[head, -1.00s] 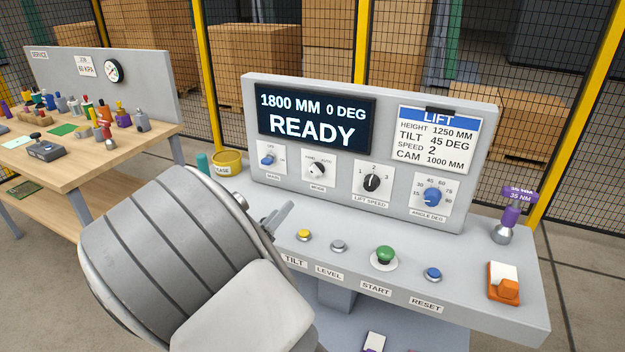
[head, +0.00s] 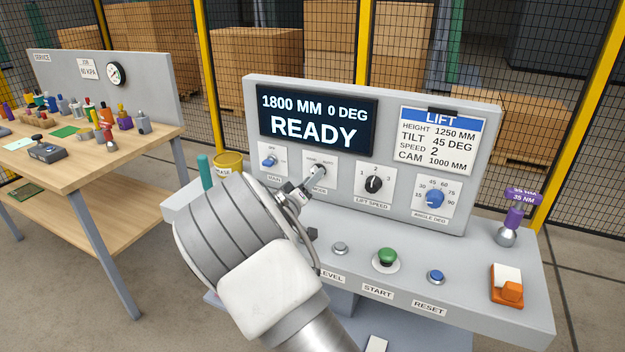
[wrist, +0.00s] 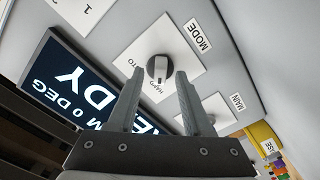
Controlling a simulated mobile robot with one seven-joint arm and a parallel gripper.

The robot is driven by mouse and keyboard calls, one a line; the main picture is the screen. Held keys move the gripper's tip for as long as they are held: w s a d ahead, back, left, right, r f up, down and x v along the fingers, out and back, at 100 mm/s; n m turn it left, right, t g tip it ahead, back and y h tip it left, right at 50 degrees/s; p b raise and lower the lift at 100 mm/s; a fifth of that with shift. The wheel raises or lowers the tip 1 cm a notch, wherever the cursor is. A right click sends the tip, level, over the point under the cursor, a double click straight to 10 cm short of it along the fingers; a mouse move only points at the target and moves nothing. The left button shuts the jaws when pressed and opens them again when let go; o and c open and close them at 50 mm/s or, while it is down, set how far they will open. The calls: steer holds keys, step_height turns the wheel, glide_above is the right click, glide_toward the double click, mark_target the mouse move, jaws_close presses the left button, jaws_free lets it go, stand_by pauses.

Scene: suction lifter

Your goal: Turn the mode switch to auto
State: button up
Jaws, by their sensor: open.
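The mode switch (wrist: 158,68) is a knob with a pale grey grip bar on a white plate, next to the MODE label (wrist: 200,36) in the wrist view. Its printed HAND and AUTO marks are partly covered. I cannot tell for sure which mark the bar points to. My gripper (wrist: 160,73) is open, with one fingertip on each side of the knob as seen from the wrist. Contact cannot be made out. In the head view my gripper (head: 315,174) is at the mode plate (head: 325,161) and hides the knob.
The display (head: 317,120) reads READY. The main switch (head: 269,161) is close on the left, the lift speed knob (head: 373,184) close on the right. The angle knob (head: 434,198), green start button (head: 387,257) and blue reset button (head: 436,276) are further right. A yellow tub (head: 229,164) stands left.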

steer(key=shift+w+d, duration=0.15)
steer(key=shift+w, duration=0.25)
steer(key=shift+c, duration=0.2)
jaws_close()
steer(key=shift+m+b, duration=6.75)
steer(key=shift+m, duration=2.25)
